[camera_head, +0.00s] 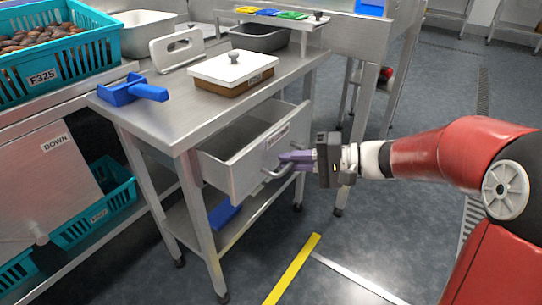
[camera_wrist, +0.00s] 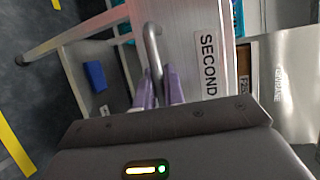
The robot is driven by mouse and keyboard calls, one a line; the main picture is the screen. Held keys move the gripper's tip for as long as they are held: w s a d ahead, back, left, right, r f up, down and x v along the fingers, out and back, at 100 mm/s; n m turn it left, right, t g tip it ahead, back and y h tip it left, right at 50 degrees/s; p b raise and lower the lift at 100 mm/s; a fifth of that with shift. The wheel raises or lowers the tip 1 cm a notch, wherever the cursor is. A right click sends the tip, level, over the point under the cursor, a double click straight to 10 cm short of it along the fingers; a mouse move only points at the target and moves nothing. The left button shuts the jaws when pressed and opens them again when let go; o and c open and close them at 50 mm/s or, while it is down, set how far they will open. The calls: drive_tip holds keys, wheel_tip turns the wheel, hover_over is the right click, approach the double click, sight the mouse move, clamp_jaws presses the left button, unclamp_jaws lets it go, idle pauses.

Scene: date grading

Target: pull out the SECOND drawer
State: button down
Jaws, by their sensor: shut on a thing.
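The steel drawer (camera_head: 240,177) stands partly out of the table, its open top showing an inside that looks empty. Its front carries a label reading SECOND in the wrist view (camera_wrist: 208,64). The bar handle (camera_wrist: 152,45) is on that front and also shows in the head view (camera_head: 271,174). My gripper (camera_head: 287,161) reaches the handle from the right, its purple fingers shut on the bar. In the wrist view the fingers (camera_wrist: 158,88) sit on either side of the handle's end, which they partly hide.
On the steel table (camera_head: 180,115) are a blue scoop (camera_head: 130,90) and a white-lidded box (camera_head: 232,68). A teal crate of dates (camera_head: 62,72) stands at left. A blue item (camera_head: 224,214) lies on the lower shelf. Floor in front of the drawer is clear, with a yellow line (camera_head: 292,270).

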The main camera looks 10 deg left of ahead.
drive_tip(key=s+d+b, duration=0.1)
drive_tip(key=s+d, duration=0.3)
drive_tip(key=d, duration=0.5)
drive_tip(key=shift+d, duration=0.4)
drive_tip(key=c, duration=1.8)
unclamp_jaws()
drive_tip(key=shift+o, duration=0.2)
drive_tip(key=d+r, duration=0.1)
drive_tip(key=d, duration=0.6)
drive_tip(key=shift+d+r, duration=0.2)
drive_tip(key=shift+d, duration=0.15)
